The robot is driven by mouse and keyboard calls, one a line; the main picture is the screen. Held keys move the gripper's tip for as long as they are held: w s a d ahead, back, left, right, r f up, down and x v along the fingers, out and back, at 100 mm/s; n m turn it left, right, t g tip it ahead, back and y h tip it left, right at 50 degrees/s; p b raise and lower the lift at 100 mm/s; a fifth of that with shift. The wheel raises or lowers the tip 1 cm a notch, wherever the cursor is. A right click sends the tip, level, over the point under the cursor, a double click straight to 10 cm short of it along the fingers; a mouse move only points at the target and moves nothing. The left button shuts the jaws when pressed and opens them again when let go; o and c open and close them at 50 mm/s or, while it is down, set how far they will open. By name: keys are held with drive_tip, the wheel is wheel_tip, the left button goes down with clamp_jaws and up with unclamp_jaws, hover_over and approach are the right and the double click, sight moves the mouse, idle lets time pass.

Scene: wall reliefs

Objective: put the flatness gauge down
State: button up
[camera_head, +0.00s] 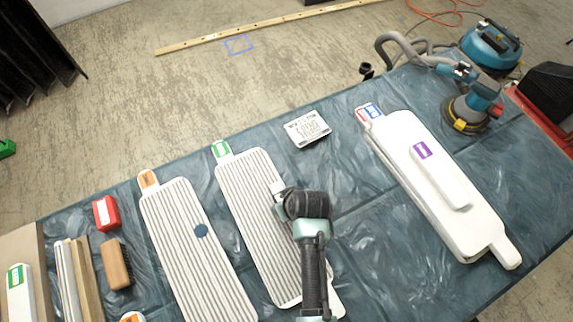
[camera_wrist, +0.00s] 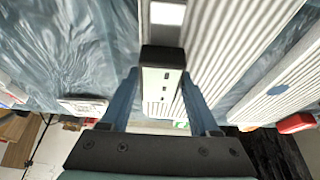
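In the wrist view, the flatness gauge (camera_wrist: 163,88), a narrow pale grey bar with a black end and small dark marks, sits between my gripper's (camera_wrist: 161,78) two bluish fingers, which appear to touch its sides. In the head view my gripper (camera_head: 281,203) is over the ribbed white board with the green tag (camera_head: 250,205). A pale end of the gauge (camera_head: 277,187) shows beside it; the rest is hidden by my wrist. The ribbed board also fills the upper right of the wrist view (camera_wrist: 215,50). I cannot tell whether the gauge touches it.
An orange-tagged ribbed board (camera_head: 185,240) with a blue disc lies to the left. A smooth white board (camera_head: 410,165) bearing a purple-labelled white tool (camera_head: 440,175) lies right. A printed card (camera_head: 306,128), red block (camera_head: 106,213), brush (camera_head: 116,263) and sander (camera_head: 470,110) share the covered table (camera_head: 350,230).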

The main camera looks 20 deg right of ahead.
drive_tip(key=o, duration=0.3)
drive_tip(key=v, duration=1.2)
drive_tip(key=shift+r+p, duration=0.2)
drive_tip(key=shift+p, duration=0.2)
